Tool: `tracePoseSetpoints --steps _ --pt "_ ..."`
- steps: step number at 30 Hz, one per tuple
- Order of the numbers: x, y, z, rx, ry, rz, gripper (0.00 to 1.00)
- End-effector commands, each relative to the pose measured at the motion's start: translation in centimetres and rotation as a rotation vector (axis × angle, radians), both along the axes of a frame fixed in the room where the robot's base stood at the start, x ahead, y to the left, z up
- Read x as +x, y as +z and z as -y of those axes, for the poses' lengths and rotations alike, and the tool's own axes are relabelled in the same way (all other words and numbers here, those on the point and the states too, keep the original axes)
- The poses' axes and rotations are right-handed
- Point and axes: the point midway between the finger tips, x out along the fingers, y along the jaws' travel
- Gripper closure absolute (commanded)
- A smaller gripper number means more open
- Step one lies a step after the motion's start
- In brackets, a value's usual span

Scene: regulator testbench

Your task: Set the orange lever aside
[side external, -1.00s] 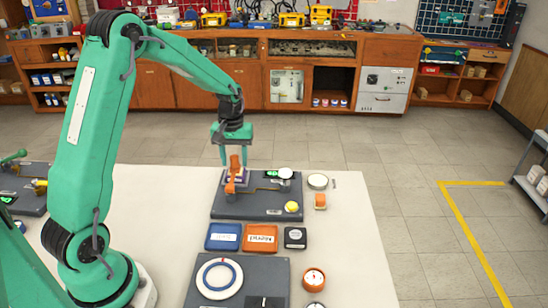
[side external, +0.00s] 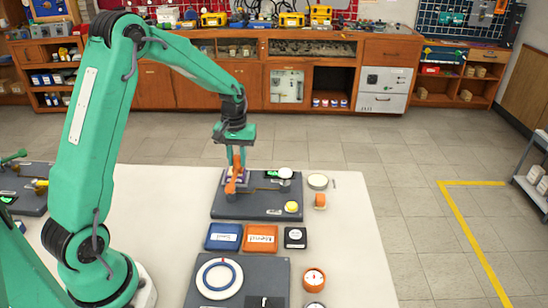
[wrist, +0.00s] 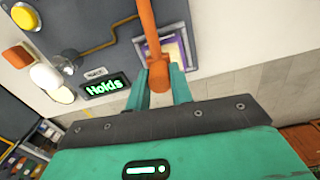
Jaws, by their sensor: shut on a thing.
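The orange lever (side external: 233,180) stands at the left part of the dark testbench plate (side external: 270,207). It also shows in the wrist view (wrist: 151,38), running from the plate up between my fingers. My gripper (side external: 237,160) is shut on the lever's near end, with a teal finger on each side in the wrist view (wrist: 160,85). The lever's foot still appears to be at the plate; whether it touches there I cannot tell. A green-lit display (wrist: 105,87) beside it reads "Holds".
A white knob (side external: 285,173), a yellow button (side external: 291,207) and an orange piece (side external: 320,201) are to the right. Blue (side external: 223,237) and orange (side external: 260,238) trays lie in front.

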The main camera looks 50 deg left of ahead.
Motion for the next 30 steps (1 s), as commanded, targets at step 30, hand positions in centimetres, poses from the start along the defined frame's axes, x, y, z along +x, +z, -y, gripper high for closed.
tracePoseSetpoints --steps 30 --pt "2.0 0.1 7.9 -0.001 -0.89 -0.001 1.0"
